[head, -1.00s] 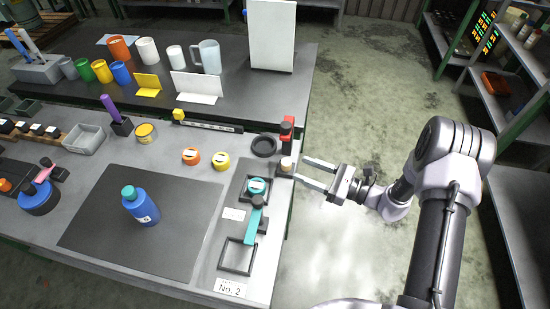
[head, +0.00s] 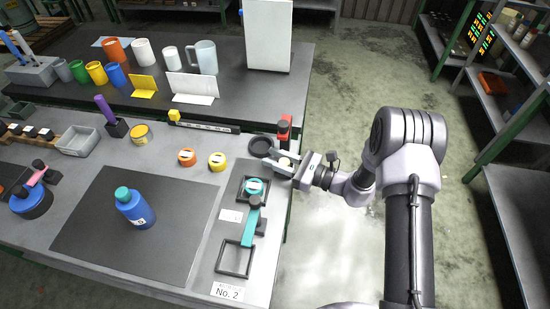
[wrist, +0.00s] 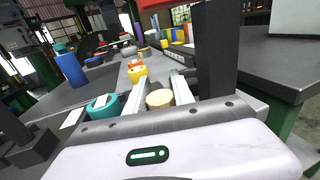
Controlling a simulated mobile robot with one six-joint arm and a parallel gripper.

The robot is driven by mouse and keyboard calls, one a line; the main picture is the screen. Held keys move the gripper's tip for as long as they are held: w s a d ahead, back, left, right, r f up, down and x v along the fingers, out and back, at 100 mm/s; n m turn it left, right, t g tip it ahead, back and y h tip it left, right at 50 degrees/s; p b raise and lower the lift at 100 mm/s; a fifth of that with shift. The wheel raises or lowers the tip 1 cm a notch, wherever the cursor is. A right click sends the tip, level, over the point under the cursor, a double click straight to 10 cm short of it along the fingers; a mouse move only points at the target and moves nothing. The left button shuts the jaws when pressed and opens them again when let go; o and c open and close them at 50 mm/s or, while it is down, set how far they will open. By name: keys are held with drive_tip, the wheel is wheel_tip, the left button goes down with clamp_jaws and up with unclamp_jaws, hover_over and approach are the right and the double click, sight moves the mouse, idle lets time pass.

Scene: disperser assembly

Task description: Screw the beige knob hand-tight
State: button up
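The beige knob (head: 284,162) sits at the right edge of the table, just in front of a red-and-black fixture (head: 284,130). My gripper (head: 279,160) reaches in from the right with one finger on each side of the knob. In the wrist view the round beige top (wrist: 159,98) shows between the two fingers (wrist: 158,92), which are open with a small gap visible at the left finger. Contact at the right finger cannot be told. What lies under the knob is hidden by the gripper.
A black ring (head: 260,146) lies close left of my gripper. A teal-capped part (head: 254,187) and a teal lever (head: 251,222) stand nearer on the same strip. The black fixture post (wrist: 214,50) rises close by the right finger.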

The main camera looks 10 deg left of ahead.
clamp_jaws()
drive_tip(key=shift+r+m+t+p, duration=0.1)
drive_tip(key=shift+m+t+p, duration=0.2)
drive_tip(key=shift+m+t, duration=0.25)
drive_tip(key=shift+w+d+m+t+h, duration=0.1)
drive_tip(key=shift+w+m+t+h, duration=0.1)
drive_tip(key=shift+m+t+h, duration=0.5)
drive_tip(key=shift+w+d+m+t+h, duration=0.1)
drive_tip(key=shift+w+m+t+h, duration=0.2)
drive_tip(key=shift+t, duration=0.75)
drive_tip(key=o, duration=0.9)
unclamp_jaws()
drive_tip(key=shift+s, duration=0.1)
drive_tip(key=shift+o, duration=0.2)
